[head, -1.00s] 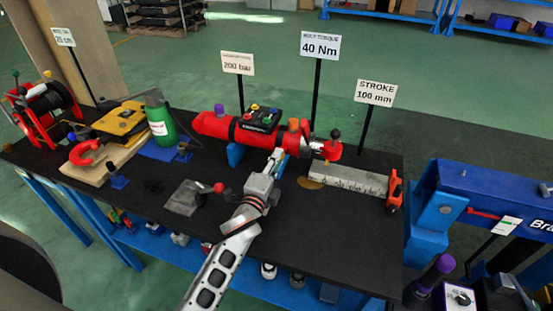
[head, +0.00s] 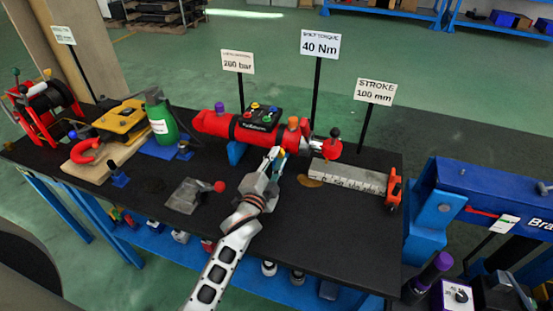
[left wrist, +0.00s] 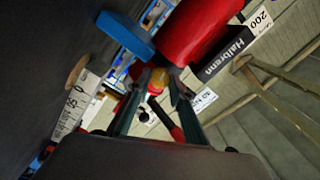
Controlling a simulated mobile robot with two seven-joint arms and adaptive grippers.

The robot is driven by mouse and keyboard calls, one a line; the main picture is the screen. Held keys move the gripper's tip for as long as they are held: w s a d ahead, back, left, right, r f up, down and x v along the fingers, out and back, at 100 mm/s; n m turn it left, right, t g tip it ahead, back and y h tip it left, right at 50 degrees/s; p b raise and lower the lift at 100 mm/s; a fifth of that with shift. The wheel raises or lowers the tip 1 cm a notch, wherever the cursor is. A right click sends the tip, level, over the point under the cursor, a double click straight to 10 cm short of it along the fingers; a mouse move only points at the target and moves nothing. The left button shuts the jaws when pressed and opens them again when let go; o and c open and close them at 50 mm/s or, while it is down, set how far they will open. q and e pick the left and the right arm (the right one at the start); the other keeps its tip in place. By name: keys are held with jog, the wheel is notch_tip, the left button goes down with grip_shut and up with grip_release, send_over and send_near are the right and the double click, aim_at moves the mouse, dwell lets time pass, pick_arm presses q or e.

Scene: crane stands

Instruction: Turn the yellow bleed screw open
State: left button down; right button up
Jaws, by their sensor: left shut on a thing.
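The yellow bleed screw (left wrist: 160,78) shows as a small rounded yellow piece between my left fingers in the left wrist view, at the end of the red cylinder (left wrist: 200,30). In the head view the red cylinder (head: 213,124) lies across the black bench on blue supports, and my gripper hides the screw. My left gripper (head: 277,154) reaches up to the cylinder's lower right side. In the left wrist view the left gripper (left wrist: 157,77) is shut on the screw, one finger on each side. My right gripper is not in view.
A grey scale block (head: 345,177) lies to the right, and a grey plate with a red-knobbed lever (head: 190,195) to the left. Sign posts stand behind. The bench's front right is clear.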

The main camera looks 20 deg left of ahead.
pick_arm(q)
jog(key=c, duration=1.8)
grip_release()
jog(key=s, duration=1.2)
jog(key=shift+a, duration=0.2)
